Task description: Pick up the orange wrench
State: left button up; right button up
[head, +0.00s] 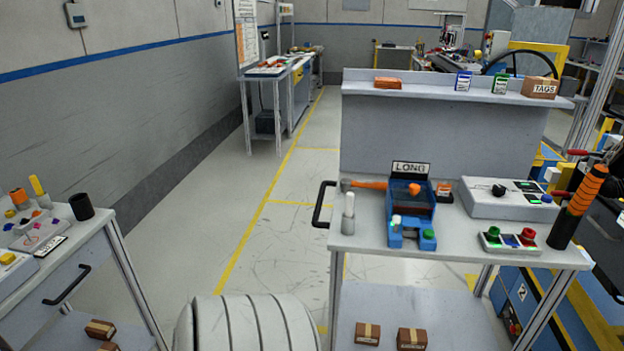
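I cannot make out an orange wrench for certain. An orange-handled tool (366,184) lies on the right cart's top, at the left of a blue bin labelled LONG; its head looks more like a hammer's. Small orange and red tools (268,65) lie on the far workbench, too small to identify. Neither of my grippers shows in the head view.
The right cart (465,237) also carries a control box (508,199), a button panel (510,241) and an orange-and-black cylinder (580,206). A left cart (75,245) holds a black cup (81,206) and small parts.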

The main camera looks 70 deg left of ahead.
aim_at(345, 183)
jog(key=u, duration=1.9)
jog(key=i+l+u, duration=0.15)
jog(key=i+u, duration=0.2)
jog(key=i, duration=0.55)
